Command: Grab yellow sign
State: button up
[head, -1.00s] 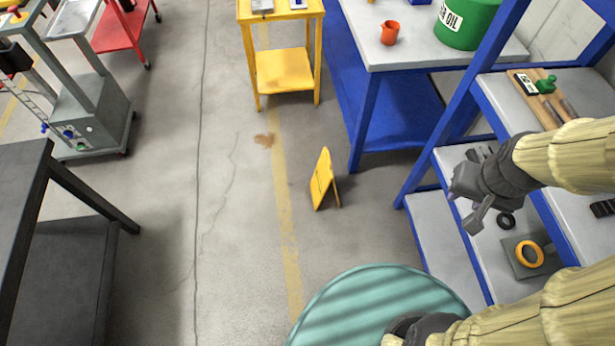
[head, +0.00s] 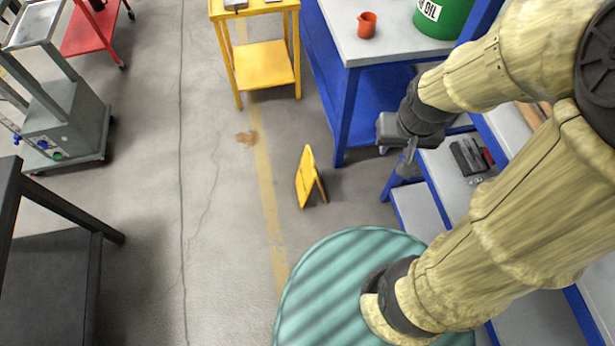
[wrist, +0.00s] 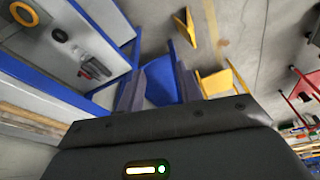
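The yellow sign (head: 305,178) stands on the concrete floor like a small folded A-frame, beside the faded yellow floor line. In the wrist view the sign (wrist: 186,26) shows near the top, beyond my fingers. My gripper (head: 394,157) is in the air to the right of the sign in the head view, clearly apart from it. In the wrist view its two fingers stand apart with nothing between them, so it is open and empty.
A blue-framed workbench (head: 350,48) carries an orange jug (head: 367,25) and a green oil drum (head: 440,15). A yellow cart (head: 265,65) stands behind the sign. Blue-edged shelves (head: 425,212) are right, under my arm. A dark table (head: 50,270) is left. Floor left of the sign is clear.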

jog(key=shift+s, duration=0.1)
jog(key=w+a+f+m+t+h+b, duration=0.1)
jog(key=w+a+f+t+b, duration=0.15)
jog(key=w+f+b, duration=1)
jog(key=w+a+f+m+t+b, duration=0.25)
jog(key=f+b, duration=0.45)
jog(key=f, duration=1.3)
jog(key=w+a+f+m+t+h+b, duration=0.1)
jog(key=w+a+f+t+b, duration=0.15)
jog(key=w+f+b, duration=1.05)
jog(key=s+a+f+n+t+y+b, duration=0.1)
jog(key=f+b, duration=0.5)
jog(key=f, duration=0.6)
jog(key=s+a+f+n+t+y+b, duration=0.2)
jog(key=s+f+b, duration=0.4)
jog(key=f, duration=0.7)
jog(key=s+a+f+n+t+y+b, duration=0.2)
jog(key=f+b, duration=0.5)
jog(key=f, duration=0.6)
jog(key=s+a+t+y, duration=0.1)
jog(key=a+t+y, duration=0.1)
jog(key=a, duration=0.1)
jog(key=shift+s+f, duration=0.2)
jog(key=shift+n+b, duration=0.25)
jog(key=shift+b, duration=0.05)
